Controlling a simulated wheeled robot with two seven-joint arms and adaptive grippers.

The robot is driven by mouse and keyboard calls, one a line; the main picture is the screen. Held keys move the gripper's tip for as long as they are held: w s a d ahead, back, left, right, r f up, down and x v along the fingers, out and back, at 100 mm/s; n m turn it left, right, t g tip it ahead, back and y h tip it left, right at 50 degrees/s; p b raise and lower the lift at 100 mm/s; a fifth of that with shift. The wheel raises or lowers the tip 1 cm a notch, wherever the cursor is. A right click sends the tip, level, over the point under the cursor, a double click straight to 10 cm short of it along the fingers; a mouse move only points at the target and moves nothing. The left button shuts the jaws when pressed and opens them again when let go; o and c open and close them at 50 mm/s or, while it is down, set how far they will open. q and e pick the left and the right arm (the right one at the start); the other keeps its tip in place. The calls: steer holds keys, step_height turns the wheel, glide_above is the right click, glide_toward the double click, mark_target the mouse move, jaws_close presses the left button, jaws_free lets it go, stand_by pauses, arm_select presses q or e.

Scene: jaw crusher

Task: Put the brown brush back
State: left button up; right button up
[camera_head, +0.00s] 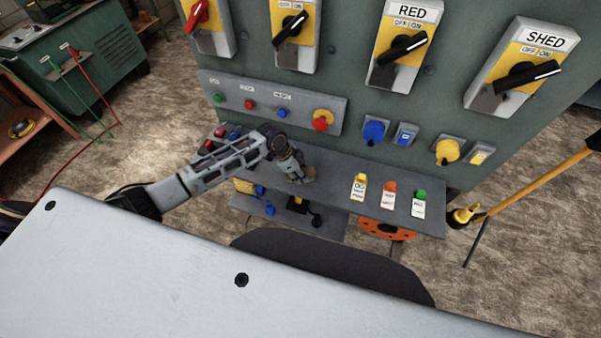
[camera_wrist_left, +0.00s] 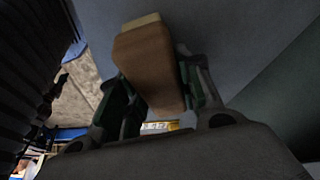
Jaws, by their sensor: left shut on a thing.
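The brown brush (camera_wrist_left: 148,62) is between the two fingers of my left gripper (camera_wrist_left: 160,95) in the left wrist view, with a paler strip along its far end. My left gripper is shut on it. In the head view my left gripper (camera_head: 300,174) is over the grey shelf (camera_head: 335,185) at the front of the green panel, left of several small bottles. Only a small brown bit of the brush shows there, at the fingertips. I cannot tell whether the brush touches the shelf. My right gripper is not in view.
Knobs and switches (camera_head: 323,120) project above the shelf. A lower shelf (camera_head: 325,225) holds tools.

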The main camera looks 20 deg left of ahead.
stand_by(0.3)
arm_select(q)
steer(key=o, duration=0.9)
steer(key=shift+v, duration=6.05)
